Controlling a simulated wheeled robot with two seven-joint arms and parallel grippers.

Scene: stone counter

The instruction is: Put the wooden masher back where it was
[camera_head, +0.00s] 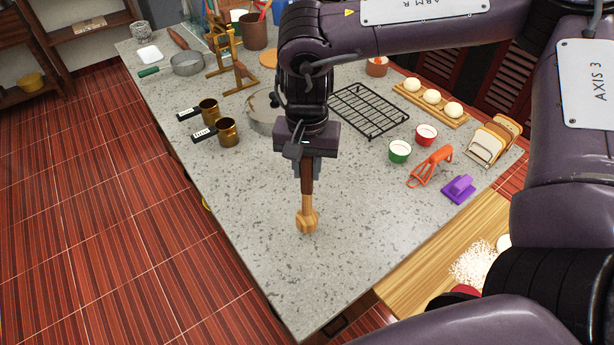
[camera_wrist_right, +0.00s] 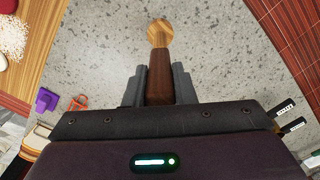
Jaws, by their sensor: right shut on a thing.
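The wooden masher (camera_head: 307,217) has a dark brown handle and a pale wooden head. My right gripper (camera_head: 305,172) is shut on its handle, and the masher hangs head down over the front part of the counter. In the right wrist view, the handle of the masher (camera_wrist_right: 161,75) lies between the two fingers of the gripper (camera_wrist_right: 160,88), with the round head beyond them. I cannot tell whether the head touches the counter. My left gripper is not in view.
The stone counter (camera_head: 240,190) is clear around the masher. Two brass mugs (camera_head: 228,132) with labels stand to the left. A cooling rack (camera_head: 368,110), small bowls (camera_head: 400,151), an orange peeler (camera_head: 430,167) and a purple tool (camera_head: 459,189) lie to the right.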

